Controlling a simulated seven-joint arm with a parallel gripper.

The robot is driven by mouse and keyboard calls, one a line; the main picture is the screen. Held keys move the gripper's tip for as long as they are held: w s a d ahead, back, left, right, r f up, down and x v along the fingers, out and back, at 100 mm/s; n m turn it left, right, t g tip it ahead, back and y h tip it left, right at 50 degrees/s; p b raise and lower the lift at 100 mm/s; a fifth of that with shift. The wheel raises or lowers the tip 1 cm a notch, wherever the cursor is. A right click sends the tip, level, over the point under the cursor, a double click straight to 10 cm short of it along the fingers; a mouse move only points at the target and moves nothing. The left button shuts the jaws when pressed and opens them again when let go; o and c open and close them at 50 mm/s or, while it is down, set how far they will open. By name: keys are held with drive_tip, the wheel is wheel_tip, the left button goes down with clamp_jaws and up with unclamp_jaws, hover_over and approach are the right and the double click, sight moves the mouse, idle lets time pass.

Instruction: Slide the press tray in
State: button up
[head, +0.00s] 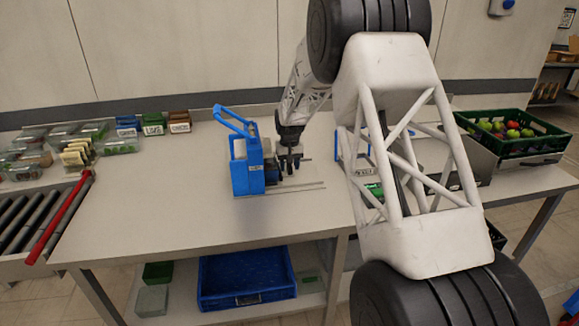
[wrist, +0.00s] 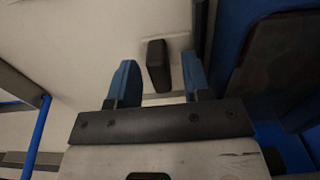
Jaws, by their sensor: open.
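The blue press (head: 247,170) stands on the table left of centre in the head view, with a raised blue lever frame on top. My gripper (head: 288,165) points down just right of the press, over the pale tray area with thin rails (head: 292,187). In the wrist view my gripper (wrist: 160,80) is open, its two blue fingertips apart. A dark block-like handle (wrist: 157,62) on a pale surface (wrist: 90,45) shows between and slightly beyond the fingertips. I cannot tell whether the fingers reach down around it. My gripper partly hides the tray in the head view.
A blue structure (wrist: 236,30) stands close to the right of my fingers in the wrist view. Small labelled boxes (head: 153,124) are at the back left. A green crate of fruit (head: 515,128) stands right. The table front (head: 200,215) is clear.

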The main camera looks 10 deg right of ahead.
drive_tip(key=shift+r, duration=3.75)
drive_tip(key=shift+c, duration=0.4)
drive_tip(key=shift+d, duration=0.1)
drive_tip(key=c, duration=0.5)
drive_tip(key=shift+d+m, duration=0.15)
drive_tip(key=shift+m, duration=0.25)
drive_tip(key=shift+c, duration=1.1)
drive_tip(key=shift+d+r+m, duration=0.1)
drive_tip(key=shift+d+m, duration=0.2)
drive_tip(key=shift+m, duration=0.1)
clamp_jaws()
drive_tip(key=d+r+m+y, duration=0.3)
drive_tip(key=d+m, duration=0.6)
drive_tip(key=m, duration=0.7)
drive_tip(key=shift+s+d+r+y, duration=0.2)
drive_tip(key=shift+s+d+y, duration=0.1)
drive_tip(key=shift+y, duration=0.4)
